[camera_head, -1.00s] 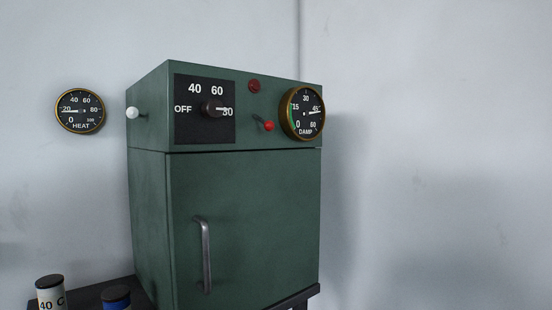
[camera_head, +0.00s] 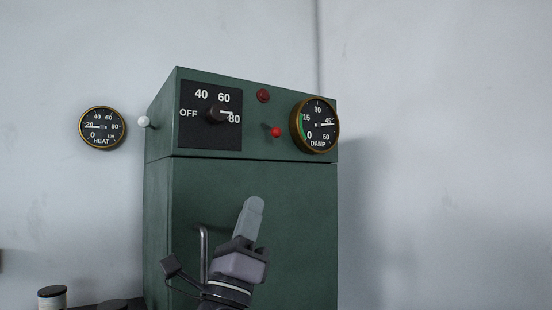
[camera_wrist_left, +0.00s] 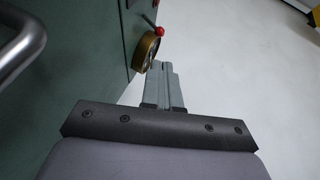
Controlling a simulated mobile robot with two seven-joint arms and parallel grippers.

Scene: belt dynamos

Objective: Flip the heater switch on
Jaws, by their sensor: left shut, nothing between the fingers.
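The green heater cabinet (camera_head: 290,215) stands against the wall. A small red-tipped switch lever (camera_head: 276,132) sticks out of its upper panel, between the dial and the DAMP gauge. The red tip also shows in the left wrist view (camera_wrist_left: 160,31), beyond my fingers. The black dial knob (camera_head: 216,115) has its pale mark toward 80. A dark red lamp (camera_head: 263,95) sits above the lever. My left gripper (camera_head: 254,203) is shut and empty in front of the door, below the lever and apart from it. My right gripper is not in view.
The round DAMP gauge (camera_head: 315,125) projects just right of the lever. A curved door handle (camera_head: 203,250) is beside my left gripper. A white knob (camera_head: 144,121) sticks out on the cabinet's left side. The HEAT gauge (camera_head: 102,128) hangs on the wall.

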